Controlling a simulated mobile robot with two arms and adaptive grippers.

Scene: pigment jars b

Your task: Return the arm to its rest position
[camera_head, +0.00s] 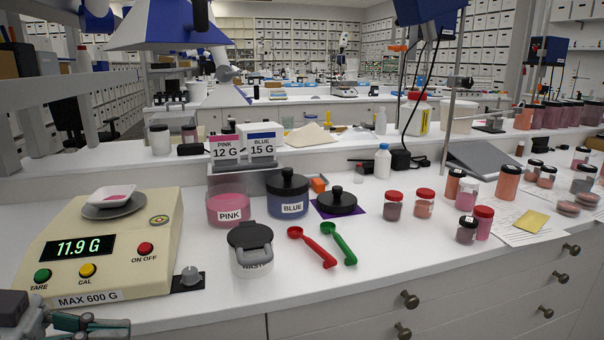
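My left gripper (115,327) is in the bottom left corner, below the front of the scale, partly cut off by the picture edge. Its fingers point right; I cannot tell whether they are open or shut, and I see nothing held. My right gripper is out of view. The scale (140,240) reads 11.9 G and bears a white dish (125,190) with a little pink powder. The pink jar (229,208) is uncovered, and a black knobbed lid (336,201) lies on a purple square to its right. The blue jar (288,195) has its black lid on.
Signs (243,145) read PINK 12 G and BLUE 15 G. Several small pigment jars stand at right.

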